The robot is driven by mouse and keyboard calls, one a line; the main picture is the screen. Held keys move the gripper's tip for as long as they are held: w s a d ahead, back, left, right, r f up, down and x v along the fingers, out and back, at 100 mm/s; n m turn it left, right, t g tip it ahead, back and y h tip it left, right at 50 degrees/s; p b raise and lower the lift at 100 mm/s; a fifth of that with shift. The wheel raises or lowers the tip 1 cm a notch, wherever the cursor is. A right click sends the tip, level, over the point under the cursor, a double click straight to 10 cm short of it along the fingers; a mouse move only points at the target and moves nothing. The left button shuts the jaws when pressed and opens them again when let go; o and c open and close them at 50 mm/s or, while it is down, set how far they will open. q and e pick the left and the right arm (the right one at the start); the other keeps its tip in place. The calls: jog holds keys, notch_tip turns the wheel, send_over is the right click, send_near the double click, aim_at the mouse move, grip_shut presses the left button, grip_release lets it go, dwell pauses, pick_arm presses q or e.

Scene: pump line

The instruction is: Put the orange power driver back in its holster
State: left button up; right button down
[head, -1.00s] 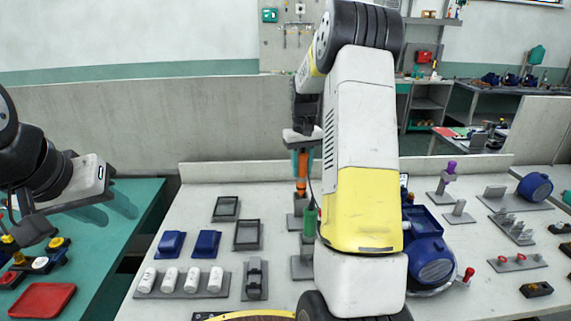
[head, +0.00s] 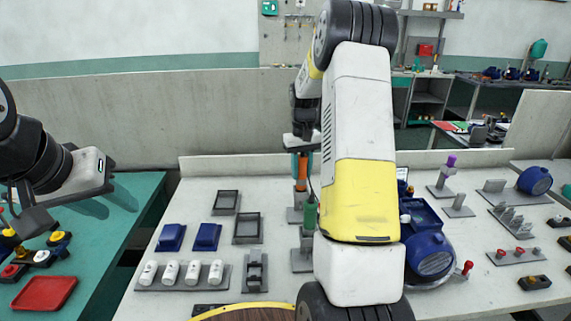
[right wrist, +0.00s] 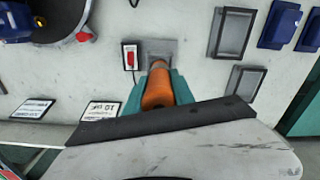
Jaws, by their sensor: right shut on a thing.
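The orange power driver (head: 301,172) is upright in my right gripper (head: 301,158), whose teal fingers are closed on either side of it. It also shows in the right wrist view (right wrist: 158,91), between the fingers. The grey holster (head: 296,214) stands on the bench directly below the driver; its square plate shows in the right wrist view (right wrist: 165,46). The driver's lower end lines up with the holster; how deep it sits inside is hard to tell. My left gripper (head: 110,209) is open and empty over the teal table at left.
A green-handled tool (head: 309,214) stands close in front of the holster, partly behind my right arm. A blue pump (head: 430,256) is right of my arm.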

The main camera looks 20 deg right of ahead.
aim_at(302, 156)
jog(key=shift+f, duration=1)
jog(key=c, duration=1)
grip_release()
jog(key=shift+r, duration=3)
jog(key=shift+r, duration=3.9)
